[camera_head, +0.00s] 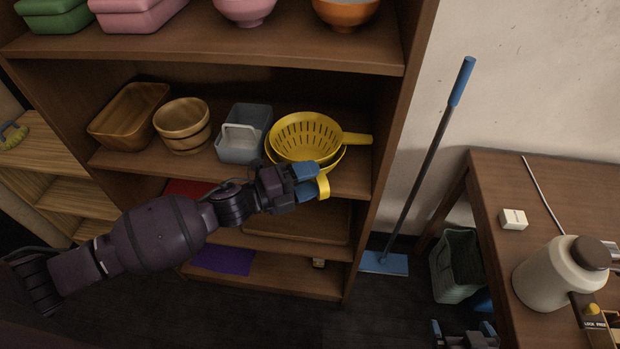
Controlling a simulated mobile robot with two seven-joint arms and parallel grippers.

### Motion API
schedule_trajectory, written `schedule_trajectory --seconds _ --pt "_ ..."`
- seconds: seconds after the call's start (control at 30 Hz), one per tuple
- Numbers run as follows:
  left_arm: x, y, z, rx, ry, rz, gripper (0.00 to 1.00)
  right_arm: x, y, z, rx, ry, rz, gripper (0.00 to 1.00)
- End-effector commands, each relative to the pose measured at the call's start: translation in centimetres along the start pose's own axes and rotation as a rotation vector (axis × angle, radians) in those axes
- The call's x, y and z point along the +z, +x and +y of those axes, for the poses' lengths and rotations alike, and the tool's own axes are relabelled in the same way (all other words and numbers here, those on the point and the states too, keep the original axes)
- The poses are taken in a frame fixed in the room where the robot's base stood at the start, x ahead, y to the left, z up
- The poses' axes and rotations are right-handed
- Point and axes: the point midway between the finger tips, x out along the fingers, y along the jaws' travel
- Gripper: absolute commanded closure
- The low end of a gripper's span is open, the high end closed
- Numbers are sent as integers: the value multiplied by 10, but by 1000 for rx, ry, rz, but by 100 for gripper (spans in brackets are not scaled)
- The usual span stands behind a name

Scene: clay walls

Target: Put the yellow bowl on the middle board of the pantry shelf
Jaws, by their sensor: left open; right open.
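The yellow bowl (339,163) sits on the middle board (362,182) of the pantry shelf, at its right end. A yellow colander (300,135) with slots and a handle to the right is nested in it and hides most of it. My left gripper (312,181) is at the board's front edge with blue fingertips open. A curved yellow piece (324,187) shows at the fingertips; whether it belongs to the bowl, and whether the fingers touch it, I cannot tell. My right gripper (464,334) is open and empty at the bottom edge, low beside the table.
Left of the bowl stand a grey container (243,147), a wooden bowl (183,128) and a wooden tray (124,117). A blue-handled mop (430,150) leans beside the shelf. A table (500,180) with a jug (556,280) stands at right, near a bin (453,266).

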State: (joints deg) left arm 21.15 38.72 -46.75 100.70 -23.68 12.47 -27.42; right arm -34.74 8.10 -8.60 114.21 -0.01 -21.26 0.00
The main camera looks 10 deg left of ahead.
Motion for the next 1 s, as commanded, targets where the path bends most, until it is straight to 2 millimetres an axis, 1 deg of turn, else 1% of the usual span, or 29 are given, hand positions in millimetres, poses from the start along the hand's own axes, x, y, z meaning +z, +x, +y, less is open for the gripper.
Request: schedule_trajectory --seconds 0.17,0.4,0.53,0.73,1.0 --pt "0 -28 2 4 -1 -1 42 -3 2 0 -1 -1 6 0" --pt "0 -75 2 4 -1 -2 42 -7 6 -1 -3 -3 16 0" --pt "0 -95 1 3 -1 -1 42 -7 6 -1 -3 -4 16 0" --pt "0 -112 1 2 -1 0 42 -6 4 0 -3 -4 15 0" --pt "-1 -116 1 -3 -15 -9 42 -2 2 0 -1 -3 6 0"
